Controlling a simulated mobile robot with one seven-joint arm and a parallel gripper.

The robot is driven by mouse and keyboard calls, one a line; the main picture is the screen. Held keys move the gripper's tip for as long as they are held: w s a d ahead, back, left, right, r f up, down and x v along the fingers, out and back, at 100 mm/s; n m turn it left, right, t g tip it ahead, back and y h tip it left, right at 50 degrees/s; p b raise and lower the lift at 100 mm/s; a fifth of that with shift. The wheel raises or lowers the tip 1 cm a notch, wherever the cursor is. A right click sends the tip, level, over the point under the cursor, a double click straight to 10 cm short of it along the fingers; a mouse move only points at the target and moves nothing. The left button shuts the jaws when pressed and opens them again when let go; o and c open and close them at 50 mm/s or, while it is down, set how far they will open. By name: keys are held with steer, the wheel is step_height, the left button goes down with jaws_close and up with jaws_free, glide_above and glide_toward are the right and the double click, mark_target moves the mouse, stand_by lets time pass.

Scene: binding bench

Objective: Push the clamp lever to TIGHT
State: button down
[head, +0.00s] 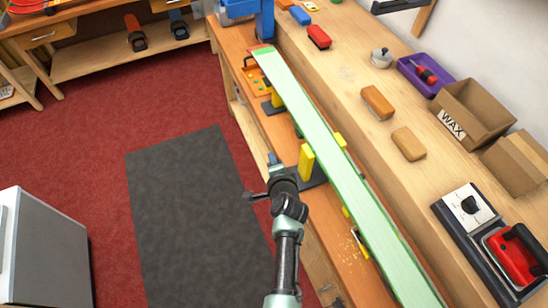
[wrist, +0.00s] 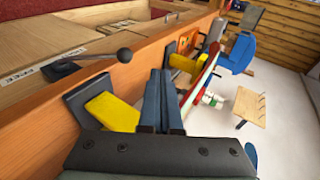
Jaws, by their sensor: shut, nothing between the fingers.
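In the wrist view, the clamp lever (wrist: 98,59) is a thin rod with a dark ball knob, on a dark base at the wooden bench front. A pale label (wrist: 18,75) with dark letters lies left of it; I cannot read it surely. My gripper (wrist: 163,88) is shut and empty, to the right of and apart from the knob. In the head view my gripper (head: 273,159) is at the bench's left edge, beside a yellow clamp pad (head: 306,161).
A long pale green ski (head: 322,135) lies along the bench between yellow pads. A wax box (head: 470,115) and a red iron (head: 515,255) stand right. Open floor with a grey mat (head: 185,215) lies left.

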steer(key=shift+s+r+p, duration=0.35)
steer(key=shift+s+r, duration=0.4)
steer(key=shift+r, duration=0.35)
steer(key=shift+s+r+p, duration=0.3)
steer(key=shift+s+r, duration=0.4)
steer(key=shift+r, duration=0.35)
